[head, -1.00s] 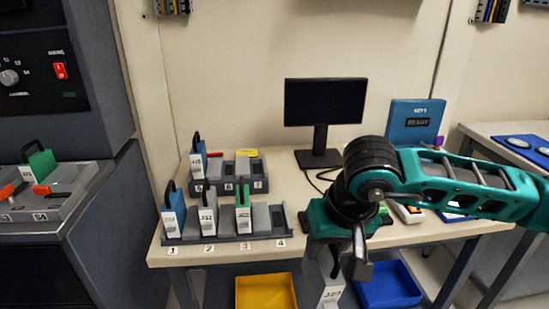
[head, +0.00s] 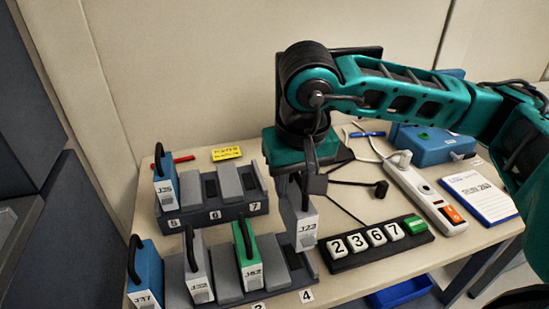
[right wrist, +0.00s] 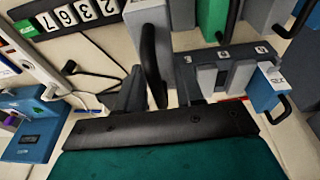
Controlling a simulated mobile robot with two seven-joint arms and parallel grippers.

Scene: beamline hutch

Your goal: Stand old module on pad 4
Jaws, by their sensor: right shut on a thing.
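My right gripper (head: 303,182) is shut on the black handle of a grey module (head: 300,222) with a white label, hanging upright at the right end of the front rack. In the right wrist view the module (right wrist: 148,14) and its handle (right wrist: 150,65) show at the top, between the fingers. My left gripper is not in view.
The rear rack (head: 224,210) holds one blue module (head: 165,180). A number block (head: 380,245) stands close right of the held module; a power strip (head: 425,195) lies beyond.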

